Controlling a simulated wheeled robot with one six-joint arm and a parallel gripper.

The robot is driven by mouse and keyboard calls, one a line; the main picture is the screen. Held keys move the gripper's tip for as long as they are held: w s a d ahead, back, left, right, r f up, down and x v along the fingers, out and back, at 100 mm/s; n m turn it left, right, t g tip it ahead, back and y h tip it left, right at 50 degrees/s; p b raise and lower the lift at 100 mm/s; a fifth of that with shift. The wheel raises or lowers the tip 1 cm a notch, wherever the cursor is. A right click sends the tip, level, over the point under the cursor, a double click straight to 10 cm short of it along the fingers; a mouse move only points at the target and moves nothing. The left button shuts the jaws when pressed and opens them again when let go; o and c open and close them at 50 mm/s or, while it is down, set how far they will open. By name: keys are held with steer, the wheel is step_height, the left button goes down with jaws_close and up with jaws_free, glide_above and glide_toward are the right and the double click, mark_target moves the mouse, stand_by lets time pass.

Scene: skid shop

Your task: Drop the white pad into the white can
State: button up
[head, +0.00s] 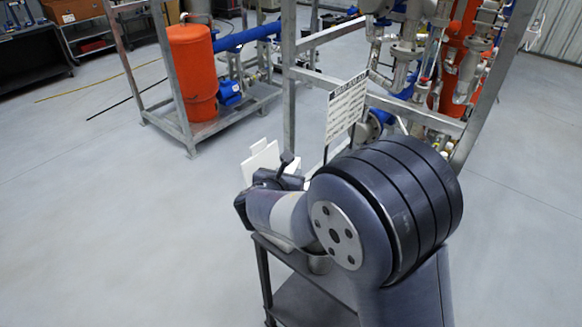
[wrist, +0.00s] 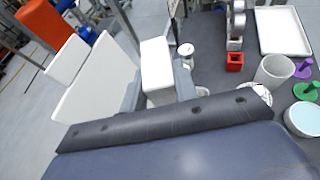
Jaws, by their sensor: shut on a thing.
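My gripper (wrist: 158,88) is shut on the white pad (wrist: 156,62), a pale block between its two grey fingers in the wrist view. The gripper also shows from behind in the head view (head: 272,182), above the bench, where I cannot make out the pad for sure. A white open-topped cylinder, which looks like the white can (wrist: 273,73), stands upright on the dark bench to the right of the pad in the wrist view. The pad is apart from it. My wrist housing hides the near part of the bench.
Near the can are a purple peg piece (wrist: 303,68), a green one (wrist: 307,91) and a pale blue-topped round item (wrist: 303,120). A red block (wrist: 235,62) and a white tray (wrist: 262,30) lie beyond. White panels (wrist: 88,82) stand left. A pipe skid (head: 290,100) is behind.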

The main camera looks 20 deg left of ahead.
step_height(320, 180, down, 5)
steer(key=b, duration=0.3)
steer(key=shift+f, duration=0.15)
steer(key=o, duration=1.1)
steer(key=b+v, duration=0.2)
steer(key=v, duration=0.8)
steer(key=shift+s, duration=0.3)
steer(key=shift+w, duration=0.1)
